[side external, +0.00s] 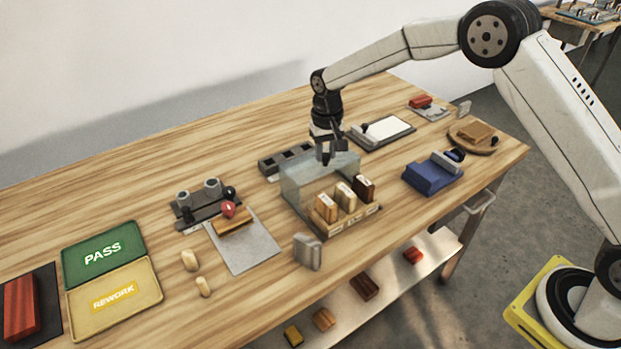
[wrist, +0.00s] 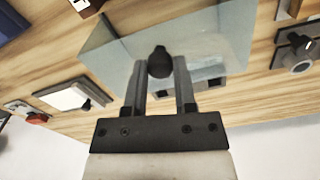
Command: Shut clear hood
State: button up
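The clear hood (side external: 298,178) is a pale see-through cover over the back part of a wooden tray (side external: 348,224). Several labelled blocks (side external: 345,194) stand in the tray, exposed in front of the hood. In the wrist view the hood (wrist: 215,40) spreads beyond my fingers, with a dark round knob (wrist: 159,63) on it. My gripper (side external: 326,158) points down at the hood's top. Its fingers are apart, and in the wrist view the gripper (wrist: 159,68) has the knob between its tips. I cannot tell whether they touch it.
A dark slotted block (side external: 286,158) sits behind the hood. A grey metal block (side external: 307,251) stands at the tray's front left. A blue fixture (side external: 433,175) is to the right, and a white-topped panel (side external: 383,132) is behind right. A grey mat (side external: 250,252) lies left.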

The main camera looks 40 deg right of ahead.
grip_shut()
dwell(1.1)
